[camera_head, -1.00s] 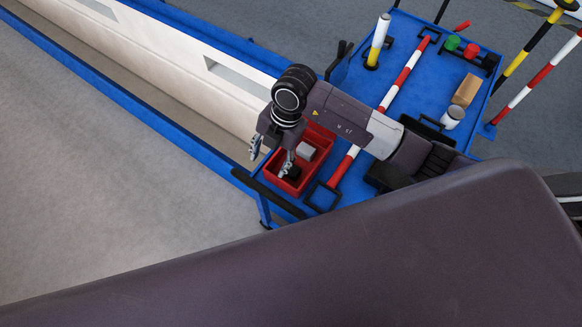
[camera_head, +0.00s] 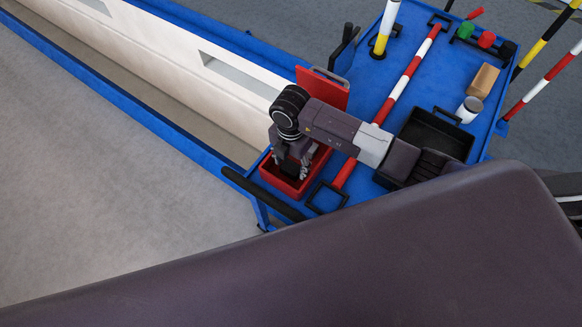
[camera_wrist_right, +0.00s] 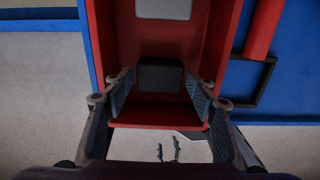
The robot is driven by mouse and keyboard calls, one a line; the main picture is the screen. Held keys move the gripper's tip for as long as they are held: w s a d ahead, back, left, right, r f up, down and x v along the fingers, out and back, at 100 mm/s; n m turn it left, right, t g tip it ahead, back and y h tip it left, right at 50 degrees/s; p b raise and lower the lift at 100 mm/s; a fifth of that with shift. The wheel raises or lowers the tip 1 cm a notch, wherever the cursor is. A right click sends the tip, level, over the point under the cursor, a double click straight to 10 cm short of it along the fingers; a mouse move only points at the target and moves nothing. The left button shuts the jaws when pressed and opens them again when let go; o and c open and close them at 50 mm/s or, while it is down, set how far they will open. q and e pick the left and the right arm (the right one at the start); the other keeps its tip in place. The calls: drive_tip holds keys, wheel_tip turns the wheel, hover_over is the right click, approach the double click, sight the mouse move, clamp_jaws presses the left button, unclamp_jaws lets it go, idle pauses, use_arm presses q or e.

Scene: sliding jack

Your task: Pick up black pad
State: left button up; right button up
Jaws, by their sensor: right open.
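The black pad (camera_wrist_right: 160,75) is a dark block lying in the red bin (camera_wrist_right: 150,112), seen in the middle of the right wrist view. My right gripper (camera_wrist_right: 160,88) is open, with one finger on each side of the pad in that view; I cannot tell whether they touch it. In the head view the right gripper (camera_head: 291,172) points down into the red bin (camera_head: 268,180) and hides the pad. A light grey block (camera_wrist_right: 163,8) lies farther along in the bin.
The bin stands at the corner of a blue cart (camera_head: 380,80). A red-and-white bar (camera_head: 405,75), a black tray (camera_head: 437,135), a white cup (camera_head: 469,109) and a tan block (camera_head: 483,80) are to the right. A red panel (camera_head: 322,90) stands behind my wrist.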

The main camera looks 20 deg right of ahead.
drive_tip(key=shift+f, duration=0.9)
drive_tip(key=shift+c, duration=0.3)
drive_tip(key=c, duration=0.9)
drive_tip(key=shift+w, duration=0.1)
drive_tip(key=shift+r, duration=0.15)
